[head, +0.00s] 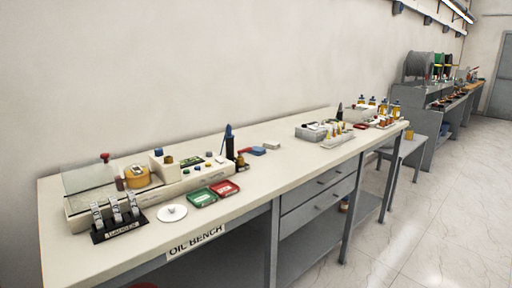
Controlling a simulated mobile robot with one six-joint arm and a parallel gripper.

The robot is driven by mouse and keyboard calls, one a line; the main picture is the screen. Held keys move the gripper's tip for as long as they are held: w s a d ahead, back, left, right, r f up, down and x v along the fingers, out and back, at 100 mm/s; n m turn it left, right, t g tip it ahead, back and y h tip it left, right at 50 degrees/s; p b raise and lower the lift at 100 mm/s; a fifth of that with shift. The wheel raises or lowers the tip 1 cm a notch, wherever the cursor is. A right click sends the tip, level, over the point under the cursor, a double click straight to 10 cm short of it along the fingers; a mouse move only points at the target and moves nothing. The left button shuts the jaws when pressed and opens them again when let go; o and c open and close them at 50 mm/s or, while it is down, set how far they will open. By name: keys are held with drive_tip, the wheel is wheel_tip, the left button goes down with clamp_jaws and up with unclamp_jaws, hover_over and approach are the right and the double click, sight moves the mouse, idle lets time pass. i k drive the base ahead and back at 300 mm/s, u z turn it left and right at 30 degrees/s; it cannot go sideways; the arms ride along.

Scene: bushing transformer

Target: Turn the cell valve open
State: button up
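A long pale test unit (85,205) lies on the bench at the left. A red knob (104,157) stands at its back left, near a sloped clear cover (86,177). An orange-yellow round part (137,176) and a cream block (163,169) with a blue top sit on the unit. I cannot tell which small part is the cell valve, or whether it is open. My gripper is not in view.
The bench (265,182) is labelled "OIL BENCH". In front of the unit are a black rack (118,229), a white disc (172,213), a green tray (201,198) and a red tray (224,189). The right floor (430,225) is clear.

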sight(240, 152)
drive_tip(key=z, duration=0.05)
drive_tip(key=k, duration=1.25)
drive_tip(key=u, duration=0.4)
drive_tip(key=i, duration=1)
drive_tip(key=u, duration=0.05)
